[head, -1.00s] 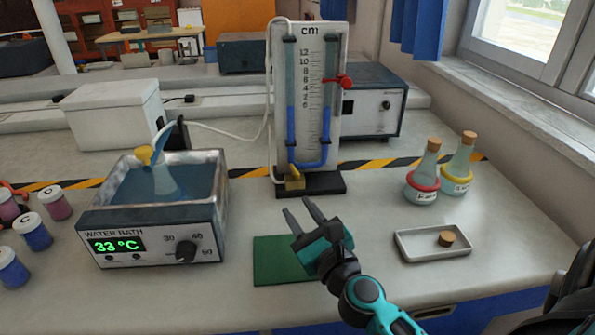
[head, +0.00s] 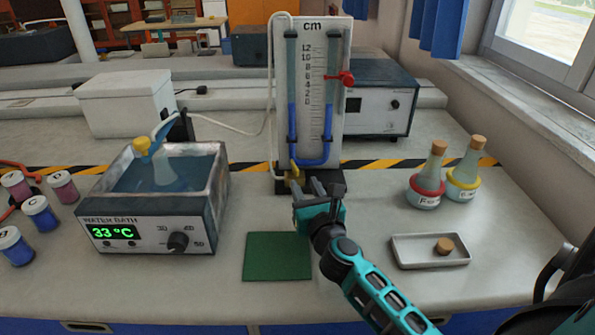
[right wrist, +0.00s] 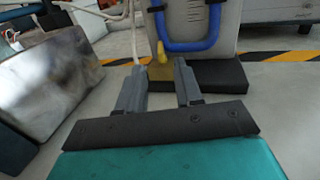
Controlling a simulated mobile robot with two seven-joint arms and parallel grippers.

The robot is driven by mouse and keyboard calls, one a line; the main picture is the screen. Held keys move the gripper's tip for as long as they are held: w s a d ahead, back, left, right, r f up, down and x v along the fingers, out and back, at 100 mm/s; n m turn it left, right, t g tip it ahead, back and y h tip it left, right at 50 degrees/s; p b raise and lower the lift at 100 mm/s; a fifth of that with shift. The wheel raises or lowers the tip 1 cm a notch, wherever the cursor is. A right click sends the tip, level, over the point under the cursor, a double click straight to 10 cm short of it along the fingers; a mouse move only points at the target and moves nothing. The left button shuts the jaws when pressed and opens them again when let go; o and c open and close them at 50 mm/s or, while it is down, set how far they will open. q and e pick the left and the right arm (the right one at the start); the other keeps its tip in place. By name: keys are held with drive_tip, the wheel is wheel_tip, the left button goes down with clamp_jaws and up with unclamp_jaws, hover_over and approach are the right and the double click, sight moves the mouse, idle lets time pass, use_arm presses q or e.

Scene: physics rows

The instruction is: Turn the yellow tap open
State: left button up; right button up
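The yellow tap (head: 295,171) is at the foot of the tube gauge (head: 312,35), low on its left side by the blue U-shaped tube. My right gripper (head: 307,183) is close in front of the tap and partly hides it in the head view. In the right wrist view the tap (right wrist: 160,70) shows between the two fingertips (right wrist: 159,66). The fingers are apart, with a gap on the right side of the tap. I cannot tell whether either finger touches it. My left gripper is not in view.
A water bath (head: 150,222) stands to the left, reading 33 °C. A green mat (head: 277,256) lies in front. Two stoppered flasks (head: 427,185) and a tray (head: 405,250) with a cork are to the right. A white hose (head: 235,128) runs behind the gauge's left side.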

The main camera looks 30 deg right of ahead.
sight(298, 172)
drive_tip(key=x, duration=0.6)
drive_tip(key=shift+w+d+b, duration=0.15)
drive_tip(key=shift+w+b, duration=0.15)
drive_tip(key=shift+c, duration=0.4)
clamp_jaws()
